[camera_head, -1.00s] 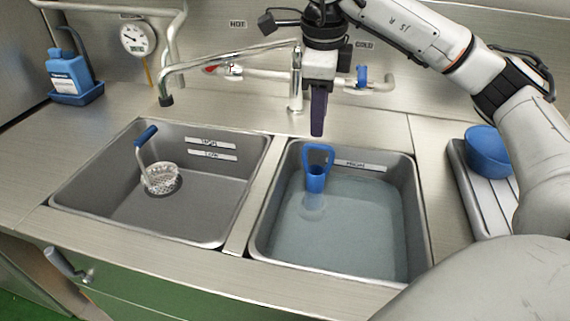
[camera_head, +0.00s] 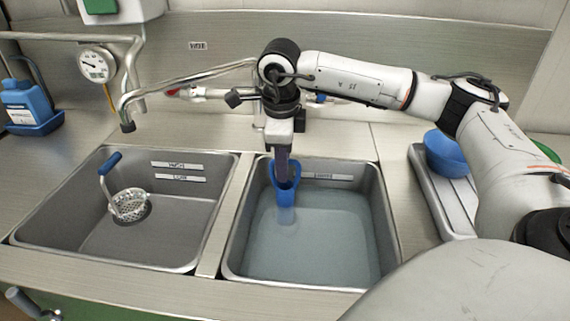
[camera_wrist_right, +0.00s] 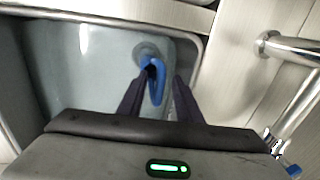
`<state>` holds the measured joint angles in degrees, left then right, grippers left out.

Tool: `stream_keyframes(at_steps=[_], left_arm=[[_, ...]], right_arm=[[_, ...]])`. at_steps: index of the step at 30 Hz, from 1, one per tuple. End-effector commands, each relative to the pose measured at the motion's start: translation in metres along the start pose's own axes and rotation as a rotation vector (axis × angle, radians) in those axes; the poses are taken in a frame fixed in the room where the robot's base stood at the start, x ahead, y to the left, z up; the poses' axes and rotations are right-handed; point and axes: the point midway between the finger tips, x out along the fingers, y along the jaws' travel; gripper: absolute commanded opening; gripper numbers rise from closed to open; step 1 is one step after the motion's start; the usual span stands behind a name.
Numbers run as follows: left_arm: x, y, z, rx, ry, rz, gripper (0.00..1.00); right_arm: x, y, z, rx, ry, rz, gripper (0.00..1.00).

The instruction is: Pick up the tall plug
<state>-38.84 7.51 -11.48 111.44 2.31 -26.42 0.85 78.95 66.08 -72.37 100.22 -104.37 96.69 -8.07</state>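The tall plug (camera_head: 286,198) is blue with a loop handle and stands upright in the water of the right sink (camera_head: 233,240). Its lower part shows only dimly through the water. My right gripper (camera_head: 283,178) points down at the plug's handle, its dark fingers overlapping the loop in the head view. In the right wrist view the blue handle (camera_wrist_right: 158,88) lies between the two parted fingers (camera_wrist_right: 163,76). A gap shows beside the handle, so the gripper looks open; whether a finger touches it I cannot tell. My left gripper is not in view.
The left sink (camera_head: 75,240) holds a strainer (camera_head: 130,204) with a blue-handled stem. A faucet spout (camera_head: 190,78) runs behind the sinks. A blue bowl (camera_head: 445,153) sits on a tray (camera_head: 425,180) at the right. A blue bottle (camera_head: 22,103) stands at the far left.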

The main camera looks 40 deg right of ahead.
Motion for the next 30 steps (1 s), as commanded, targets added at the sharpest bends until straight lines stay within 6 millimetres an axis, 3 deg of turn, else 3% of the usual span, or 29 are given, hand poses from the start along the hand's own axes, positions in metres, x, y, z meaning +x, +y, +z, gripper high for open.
stream_keyframes(at_steps=[3,9,23,30], left_arm=[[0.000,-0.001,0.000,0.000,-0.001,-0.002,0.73],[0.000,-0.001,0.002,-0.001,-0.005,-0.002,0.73],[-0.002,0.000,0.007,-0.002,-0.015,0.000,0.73],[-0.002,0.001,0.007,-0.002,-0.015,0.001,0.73]], right_arm=[[0.000,0.000,0.000,0.000,0.000,0.000,0.30],[0.000,0.000,0.000,0.000,0.000,0.000,0.00],[-0.003,-0.001,0.001,0.000,-0.001,-0.001,0.00],[-0.025,-0.005,0.001,0.001,-0.003,-0.001,0.00]])
